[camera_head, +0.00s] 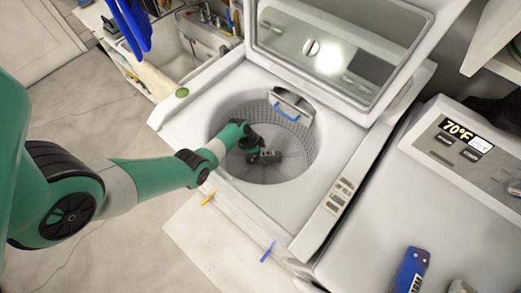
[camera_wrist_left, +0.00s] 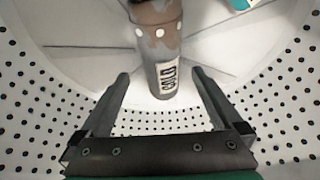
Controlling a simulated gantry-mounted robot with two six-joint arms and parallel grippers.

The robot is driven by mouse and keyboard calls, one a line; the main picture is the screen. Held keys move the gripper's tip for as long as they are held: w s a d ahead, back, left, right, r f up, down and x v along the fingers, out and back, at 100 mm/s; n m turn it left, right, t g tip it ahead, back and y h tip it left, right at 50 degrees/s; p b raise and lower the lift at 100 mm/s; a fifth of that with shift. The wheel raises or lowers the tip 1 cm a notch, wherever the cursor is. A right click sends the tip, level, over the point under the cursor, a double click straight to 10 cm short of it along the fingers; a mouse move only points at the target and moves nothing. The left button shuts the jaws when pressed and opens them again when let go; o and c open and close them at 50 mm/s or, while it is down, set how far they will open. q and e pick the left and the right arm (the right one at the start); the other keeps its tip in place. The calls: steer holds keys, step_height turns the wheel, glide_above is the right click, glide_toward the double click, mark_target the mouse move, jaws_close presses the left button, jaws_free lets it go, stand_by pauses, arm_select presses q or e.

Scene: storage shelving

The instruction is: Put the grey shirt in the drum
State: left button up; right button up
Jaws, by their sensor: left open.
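The drum (camera_head: 302,128) is the round perforated tub of the open top-loading washer. Its dotted wall also shows in the left wrist view (camera_wrist_left: 30,100). My left arm reaches in over the washer's front left, and my left gripper (camera_head: 272,156) is inside the drum. In the left wrist view my left gripper (camera_wrist_left: 158,82) has its two fingers spread apart, with no cloth between them. I cannot make out a grey shirt in either view. My right gripper is not in view.
The washer lid (camera_head: 335,55) stands raised behind the drum. A grey-brown cylinder with a lettered label (camera_wrist_left: 160,50) stands beyond the fingertips. A second machine with a display (camera_head: 466,133) is at right, with a blue container (camera_head: 410,270). A sink (camera_head: 180,52) is at upper left.

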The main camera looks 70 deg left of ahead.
arm_select(q)
steer(key=p+v, duration=0.7)
steer(key=v, duration=0.6)
steer(key=shift+w, duration=0.15)
